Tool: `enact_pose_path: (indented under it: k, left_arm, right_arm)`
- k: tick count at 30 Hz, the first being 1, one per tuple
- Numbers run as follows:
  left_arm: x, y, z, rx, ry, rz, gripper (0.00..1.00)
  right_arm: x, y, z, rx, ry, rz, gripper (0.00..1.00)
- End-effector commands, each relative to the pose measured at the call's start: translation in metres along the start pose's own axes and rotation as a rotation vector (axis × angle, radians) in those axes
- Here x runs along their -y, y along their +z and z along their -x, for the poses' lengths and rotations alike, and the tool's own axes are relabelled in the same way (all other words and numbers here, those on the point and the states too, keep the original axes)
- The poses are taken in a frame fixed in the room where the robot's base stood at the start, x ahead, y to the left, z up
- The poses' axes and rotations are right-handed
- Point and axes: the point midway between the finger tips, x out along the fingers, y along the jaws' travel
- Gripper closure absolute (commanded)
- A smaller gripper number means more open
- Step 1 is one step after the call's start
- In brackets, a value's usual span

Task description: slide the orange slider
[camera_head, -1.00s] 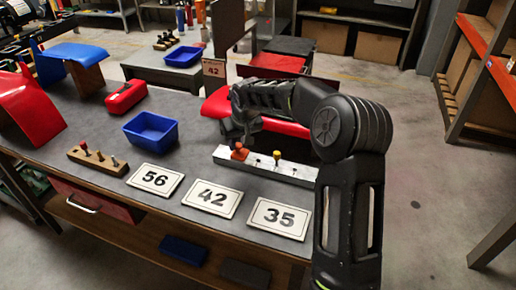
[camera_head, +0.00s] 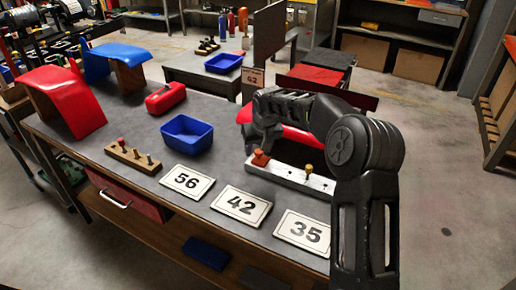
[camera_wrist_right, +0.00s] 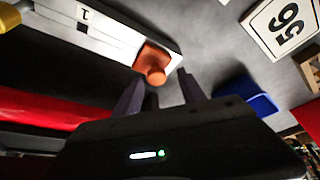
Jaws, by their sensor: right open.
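The orange slider (camera_head: 260,157) sits at the left end of a pale rail block (camera_head: 290,174) on the workbench. In the right wrist view the orange slider (camera_wrist_right: 153,64) is at the end of the rail block (camera_wrist_right: 100,32), just beyond the fingertips. My right gripper (camera_head: 262,143) is at the slider's far side, close above the bench. Its two fingers (camera_wrist_right: 160,92) are apart with nothing between them; whether one touches the slider I cannot tell. A yellow knob (camera_head: 308,169) stands further right on the same block. My left gripper is out of view.
A blue bin (camera_head: 187,134), a red case (camera_head: 166,97) and a wooden block with pegs (camera_head: 133,157) lie to the left. Number cards 56 (camera_head: 187,181), 42 (camera_head: 241,205) and 35 (camera_head: 303,231) lie along the front. A red curved panel (camera_head: 290,135) is behind the rail.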

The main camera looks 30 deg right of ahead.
Motion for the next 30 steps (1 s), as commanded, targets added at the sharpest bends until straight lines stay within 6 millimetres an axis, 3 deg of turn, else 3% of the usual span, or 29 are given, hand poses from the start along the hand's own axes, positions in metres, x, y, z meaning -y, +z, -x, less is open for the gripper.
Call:
enact_pose_path:
  k: [7,19,30]
  left_arm:
    - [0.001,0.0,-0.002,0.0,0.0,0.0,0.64]
    - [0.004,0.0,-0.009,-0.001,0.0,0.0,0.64]
    - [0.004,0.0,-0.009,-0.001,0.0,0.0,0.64]
  right_arm:
    - [0.0,-0.001,0.012,-0.002,0.001,0.0,0.52]
    - [0.001,0.0,0.071,-0.002,0.0,0.001,0.52]
    - [0.0,0.0,0.078,0.0,0.0,0.001,0.52]
